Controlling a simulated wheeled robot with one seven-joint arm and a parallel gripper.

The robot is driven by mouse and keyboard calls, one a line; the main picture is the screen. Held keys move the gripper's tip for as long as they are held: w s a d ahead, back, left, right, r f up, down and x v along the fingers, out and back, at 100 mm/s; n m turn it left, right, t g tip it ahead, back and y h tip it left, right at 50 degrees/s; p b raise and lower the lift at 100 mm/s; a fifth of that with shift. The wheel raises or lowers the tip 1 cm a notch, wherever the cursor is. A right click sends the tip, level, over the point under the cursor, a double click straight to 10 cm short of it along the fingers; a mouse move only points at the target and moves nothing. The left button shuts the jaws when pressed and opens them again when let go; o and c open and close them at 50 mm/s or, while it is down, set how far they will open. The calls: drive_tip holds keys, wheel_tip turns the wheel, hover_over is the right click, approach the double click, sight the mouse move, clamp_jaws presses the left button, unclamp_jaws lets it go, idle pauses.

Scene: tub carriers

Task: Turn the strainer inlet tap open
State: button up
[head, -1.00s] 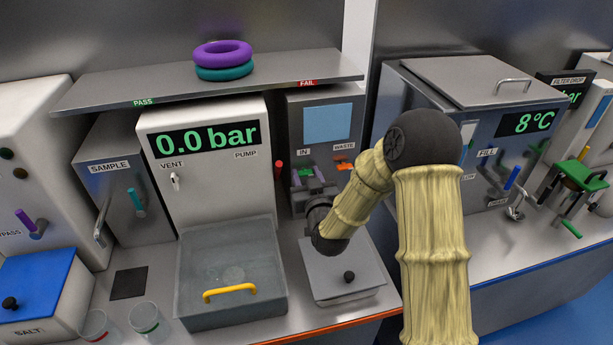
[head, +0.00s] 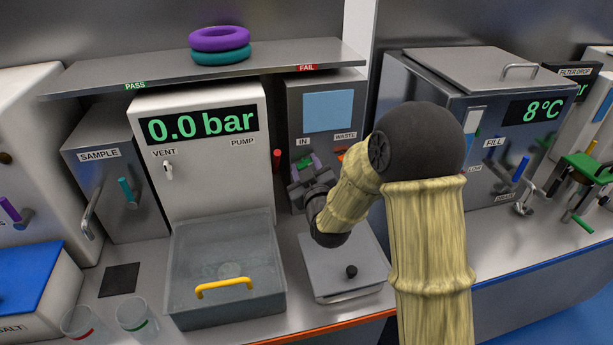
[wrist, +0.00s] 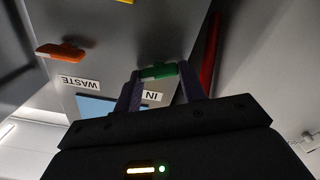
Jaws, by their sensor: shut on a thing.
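The inlet tap is a short green handle by the IN label on a grey box (head: 293,114) with a pale blue window. In the wrist view the green handle (wrist: 158,71) sits between my two purple fingers, with the IN label just beside it. My gripper (wrist: 161,76) is shut on this handle. In the head view my gripper (head: 305,164) is at the box's front below the IN label. It is small there and mostly hides the handle, so its exact angle is hard to tell.
The orange WASTE handle (wrist: 60,51) is close beside the inlet tap. A red rod (head: 277,160) stands at the other side. A shelf (head: 110,78) with purple and teal rings overhangs the box. Below are a lidded grey box (head: 325,262) and an open basin (head: 190,297).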

drive_tip(key=n+b, duration=0.1)
drive_tip(key=n, duration=0.1)
drive_tip(key=n+b, duration=0.4)
drive_tip(key=shift+a+f+n, duration=0.1)
drive_tip(key=shift+f+n, duration=0.15)
drive_tip(key=shift+n, duration=0.05)
drive_tip(key=n+b, duration=0.2)
drive_tip(key=n, duration=0.2)
drive_tip(key=shift+n+b, duration=0.3)
drive_tip(key=shift+n, duration=0.1)
drive_tip(key=shift+r+n, duration=0.15)
drive_tip(key=shift+n, duration=0.55)
drive_tip(key=o, duration=1)
drive_tip(key=shift+w, duration=0.1)
